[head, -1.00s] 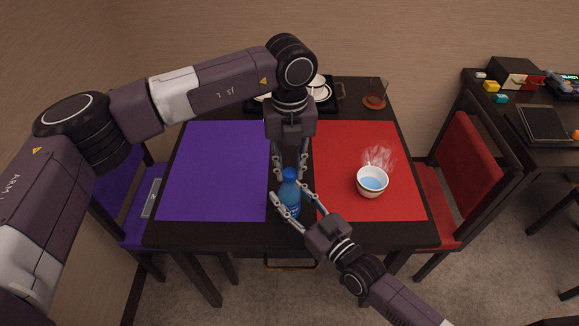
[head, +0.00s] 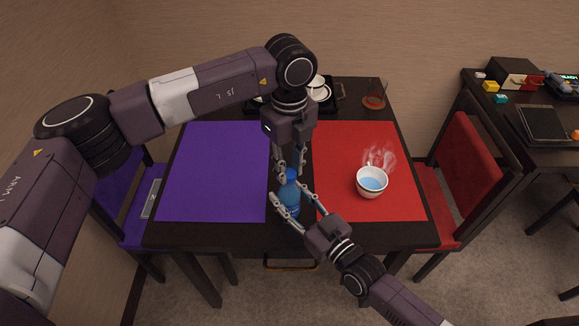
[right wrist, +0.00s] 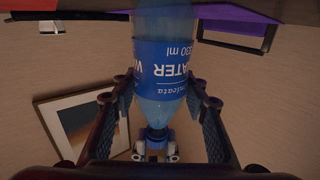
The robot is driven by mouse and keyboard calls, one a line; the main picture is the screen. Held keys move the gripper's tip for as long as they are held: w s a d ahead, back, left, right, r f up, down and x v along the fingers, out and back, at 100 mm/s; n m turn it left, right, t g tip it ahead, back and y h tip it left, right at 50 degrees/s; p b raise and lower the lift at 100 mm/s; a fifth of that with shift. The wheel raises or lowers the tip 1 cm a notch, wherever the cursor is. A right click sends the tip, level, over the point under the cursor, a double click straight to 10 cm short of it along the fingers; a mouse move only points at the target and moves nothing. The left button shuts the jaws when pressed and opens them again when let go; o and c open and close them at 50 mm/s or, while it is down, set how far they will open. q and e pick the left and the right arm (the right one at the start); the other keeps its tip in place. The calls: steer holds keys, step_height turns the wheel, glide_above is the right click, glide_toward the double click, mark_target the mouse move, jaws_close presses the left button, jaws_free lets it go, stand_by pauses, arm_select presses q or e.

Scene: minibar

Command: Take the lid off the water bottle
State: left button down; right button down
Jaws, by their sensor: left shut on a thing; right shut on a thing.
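The blue water bottle (head: 290,193) stands upright on the dark strip of table between the two mats. My right gripper (head: 288,200) is shut around its body from the front right. In the right wrist view the bottle (right wrist: 163,60) appears upside down, with its label between the finger pads (right wrist: 165,112). My left gripper (head: 287,176) reaches down from above and is shut on the lid at the top of the bottle. The lid shows in the right wrist view (right wrist: 155,143), between the left fingertips. I cannot see a gap between lid and neck.
A purple mat (head: 215,172) lies left of the bottle and a red mat (head: 350,145) right. A steaming white cup (head: 371,190) stands on the red mat.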

mark_target(290, 173)
arm_select(q)
steer(key=shift+r, duration=0.1)
steer(key=shift+r, duration=1)
steer(key=shift+r, duration=2)
arm_select(e)
steer(key=c, duration=1.1)
jaws_free()
